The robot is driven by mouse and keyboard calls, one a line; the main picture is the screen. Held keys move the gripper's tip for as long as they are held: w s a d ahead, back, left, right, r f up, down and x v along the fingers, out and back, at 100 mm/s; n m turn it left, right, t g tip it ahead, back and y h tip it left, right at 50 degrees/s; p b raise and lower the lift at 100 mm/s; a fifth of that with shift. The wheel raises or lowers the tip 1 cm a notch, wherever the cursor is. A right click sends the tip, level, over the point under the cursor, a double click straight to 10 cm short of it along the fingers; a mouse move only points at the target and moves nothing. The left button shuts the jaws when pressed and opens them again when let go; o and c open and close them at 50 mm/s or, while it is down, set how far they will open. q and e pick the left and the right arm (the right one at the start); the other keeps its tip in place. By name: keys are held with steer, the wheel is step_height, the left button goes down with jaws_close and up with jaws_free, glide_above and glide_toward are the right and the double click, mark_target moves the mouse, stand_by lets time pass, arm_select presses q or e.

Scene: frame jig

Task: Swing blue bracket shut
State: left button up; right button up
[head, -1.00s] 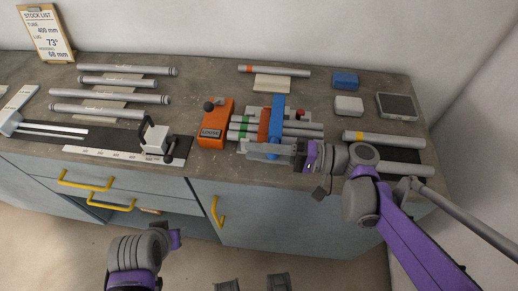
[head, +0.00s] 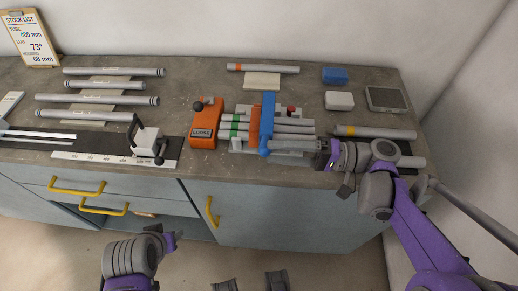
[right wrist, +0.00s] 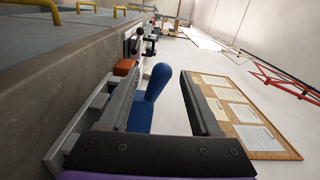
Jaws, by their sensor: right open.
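The blue bracket (head: 268,115) is a bar with a rounded front end, running front to back across the grey tubes in the jig (head: 290,140). I cannot tell whether it is fully down. An orange bracket (head: 253,124) is just left of it. My right gripper (head: 278,146) is open at the jig's front right, its fingers pointing left, tips close to the bracket's front end. In the right wrist view the blue bracket (right wrist: 156,84) shows between the spread fingers; contact is unclear. My left gripper (head: 174,239) is low in front of the cabinet, its jaws not readable.
An orange block (head: 206,127) with a dark knob stands left of the jig. A black-handled clamp (head: 149,141) is further left. Tubes (head: 374,132) lie on the right, with a blue box (head: 334,75) and a white box (head: 339,100) behind. Floor in front is mostly clear.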

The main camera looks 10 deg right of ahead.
steer(key=v, duration=0.4)
steer(key=shift+d, duration=0.15)
steer(key=shift+s, duration=0.15)
